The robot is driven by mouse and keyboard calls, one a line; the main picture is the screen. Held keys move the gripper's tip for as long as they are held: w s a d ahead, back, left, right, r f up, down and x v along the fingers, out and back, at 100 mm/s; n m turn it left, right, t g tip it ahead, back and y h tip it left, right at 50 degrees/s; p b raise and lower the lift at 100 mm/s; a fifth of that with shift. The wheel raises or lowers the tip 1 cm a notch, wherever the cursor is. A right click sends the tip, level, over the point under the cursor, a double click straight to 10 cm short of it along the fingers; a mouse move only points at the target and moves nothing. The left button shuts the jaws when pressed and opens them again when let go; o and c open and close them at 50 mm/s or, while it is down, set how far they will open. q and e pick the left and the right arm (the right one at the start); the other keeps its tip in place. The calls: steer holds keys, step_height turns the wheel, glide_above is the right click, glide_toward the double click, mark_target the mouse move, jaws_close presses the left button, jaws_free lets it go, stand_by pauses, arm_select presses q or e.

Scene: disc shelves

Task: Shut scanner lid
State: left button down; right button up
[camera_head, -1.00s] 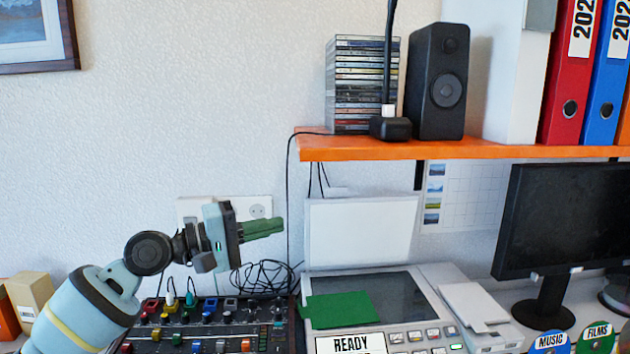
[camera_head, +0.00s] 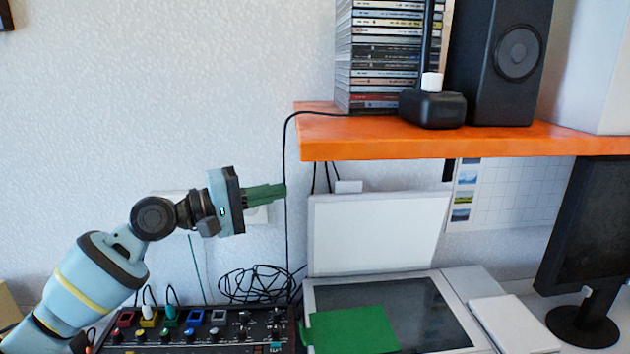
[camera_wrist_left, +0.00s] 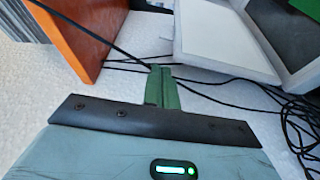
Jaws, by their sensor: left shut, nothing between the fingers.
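The scanner (camera_head: 455,312) sits at the lower right of the head view with its dark glass showing. Its white lid (camera_head: 375,232) stands open and upright at the back, below the orange shelf. A green sheet (camera_head: 350,330) lies on the left part of the glass. My left gripper (camera_head: 283,191) has its green fingers shut and empty, pointing right, left of the lid and apart from it in the picture. My right gripper is not in view.
An orange shelf (camera_head: 400,143) with disc cases (camera_head: 385,60) and a speaker (camera_head: 505,60) overhangs the lid. A mixer with knobs (camera_head: 215,335) stands left of the scanner. Black cables (camera_head: 262,285) hang and coil behind. A monitor (camera_head: 600,220) stands at the right.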

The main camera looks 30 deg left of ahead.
mark_target(322, 202)
arm_select(q)
steer(key=p+x, duration=0.2)
steer(key=x, duration=0.6)
steer(key=shift+w+d+r, duration=0.1)
steer(key=shift+w+r, duration=0.05)
steer(key=shift+w, duration=0.1)
steer(key=shift+w+d, duration=0.4)
steer(key=shift+w, duration=0.2)
